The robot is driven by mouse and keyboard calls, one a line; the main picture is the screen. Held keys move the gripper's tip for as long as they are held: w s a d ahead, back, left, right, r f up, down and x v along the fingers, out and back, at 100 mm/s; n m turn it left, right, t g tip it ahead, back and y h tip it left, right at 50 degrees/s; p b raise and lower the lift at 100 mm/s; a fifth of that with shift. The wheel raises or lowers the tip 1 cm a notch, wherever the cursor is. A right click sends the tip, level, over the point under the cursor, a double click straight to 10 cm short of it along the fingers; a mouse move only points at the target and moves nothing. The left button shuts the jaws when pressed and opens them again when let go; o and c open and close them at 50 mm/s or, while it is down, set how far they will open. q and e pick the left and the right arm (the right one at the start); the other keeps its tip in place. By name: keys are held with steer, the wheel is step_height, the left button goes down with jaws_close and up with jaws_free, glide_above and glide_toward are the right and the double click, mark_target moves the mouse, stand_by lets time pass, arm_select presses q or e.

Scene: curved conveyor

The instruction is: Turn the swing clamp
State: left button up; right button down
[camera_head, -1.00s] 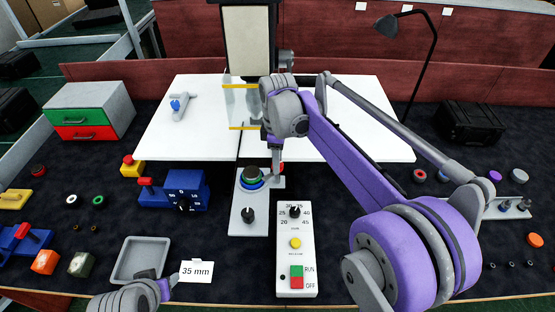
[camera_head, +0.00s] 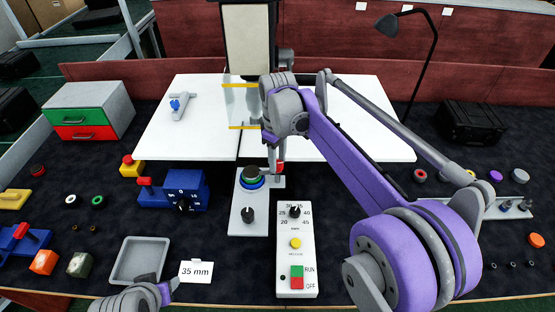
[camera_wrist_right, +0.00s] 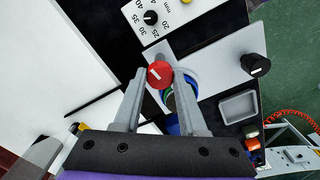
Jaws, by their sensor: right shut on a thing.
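The swing clamp (camera_wrist_right: 161,74) shows in the right wrist view as a round red knob with a white mark, between my right gripper's fingers. Its red part (camera_head: 280,168) also shows in the head view, beside a stack of green and blue rings (camera_head: 251,180) on a grey plate (camera_head: 240,221). My right gripper (camera_head: 273,160) points down there and is shut on the red knob; it fills much of the right wrist view (camera_wrist_right: 162,80). The clamp's arm is mostly hidden. My left gripper (camera_head: 165,290) is at the bottom left, by the grey tray; its jaw opening is unclear.
A black knob (camera_head: 248,214) stands on the same plate. A white control box (camera_head: 297,255) with a dial and RUN/OFF switch is just right. A blue dial block (camera_head: 186,190) stands left. The grey tray (camera_head: 122,262) and a "35 mm" card (camera_head: 196,271) lie in front.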

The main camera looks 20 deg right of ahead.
mark_target(278, 164)
steer(key=shift+m, duration=1.1)
steer(key=shift+c, duration=2.3)
jaws_free()
steer(key=shift+r, duration=0.15)
step_height(278, 164, up, 10)
steer(key=shift+r+p, duration=0.25)
steer(key=shift+p, duration=0.05)
steer(key=shift+s, duration=0.1)
